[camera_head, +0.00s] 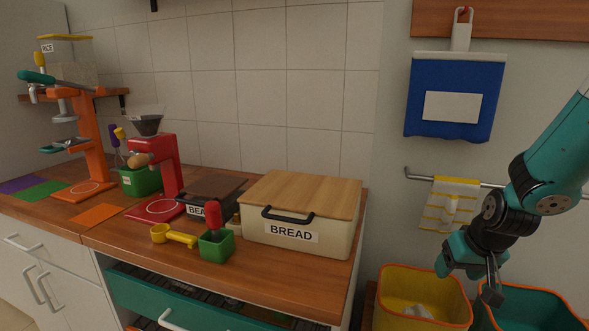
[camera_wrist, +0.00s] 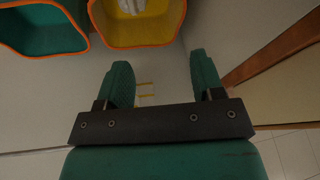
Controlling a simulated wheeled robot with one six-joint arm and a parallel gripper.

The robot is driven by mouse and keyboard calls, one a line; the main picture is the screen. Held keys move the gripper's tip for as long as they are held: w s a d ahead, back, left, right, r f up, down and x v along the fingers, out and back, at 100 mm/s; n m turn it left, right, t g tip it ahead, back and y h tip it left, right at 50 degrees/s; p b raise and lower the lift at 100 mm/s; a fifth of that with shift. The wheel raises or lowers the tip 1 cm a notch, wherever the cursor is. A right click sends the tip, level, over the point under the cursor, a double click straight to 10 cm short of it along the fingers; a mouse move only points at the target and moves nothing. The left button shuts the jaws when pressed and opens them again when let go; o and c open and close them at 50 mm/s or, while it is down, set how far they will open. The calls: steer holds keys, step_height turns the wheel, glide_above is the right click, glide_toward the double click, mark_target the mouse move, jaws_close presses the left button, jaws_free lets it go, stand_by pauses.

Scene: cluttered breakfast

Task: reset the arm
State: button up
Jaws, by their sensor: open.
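My gripper (camera_head: 470,276) hangs at the right of the head view, on my teal and black arm, in front of the wall and above the bins. In the wrist view its two green fingers stand wide apart (camera_wrist: 160,68) with nothing between them. The gripper is open and empty, clear of the counter.
A yellow bin (camera_head: 464,310) and a teal bin with an orange rim (camera_head: 535,310) stand below my gripper. A towel (camera_head: 450,205) hangs on a rail behind it. The bread box (camera_head: 350,236) stands at the counter's right end. A teal drawer (camera_head: 205,305) is partly open.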

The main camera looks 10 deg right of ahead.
steer(key=s+a+r+n+g+y+p, duration=0.1)
steer(key=s+a+r+n+y+p, duration=0.1)
steer(key=a+r, duration=0.5)
steer(key=s+a+r+n+y+p, duration=0.1)
steer(key=a+r+n+p, duration=0.2)
steer(key=a, duration=0.7)
steer(key=s+a+r+n+g+y+p, duration=0.1)
steer(key=s+a+r+n, duration=0.4)
steer(key=s+a+r, duration=0.5)
steer(key=s+a+g+p, duration=0.1)
steer(key=s+g, duration=0.1)
steer(key=s, duration=0.2)
steer(key=shift+s+a+r+n, duration=0.15)
steer(key=shift+a+r+n, duration=0.05)
steer(key=shift+a+n, duration=0.1)
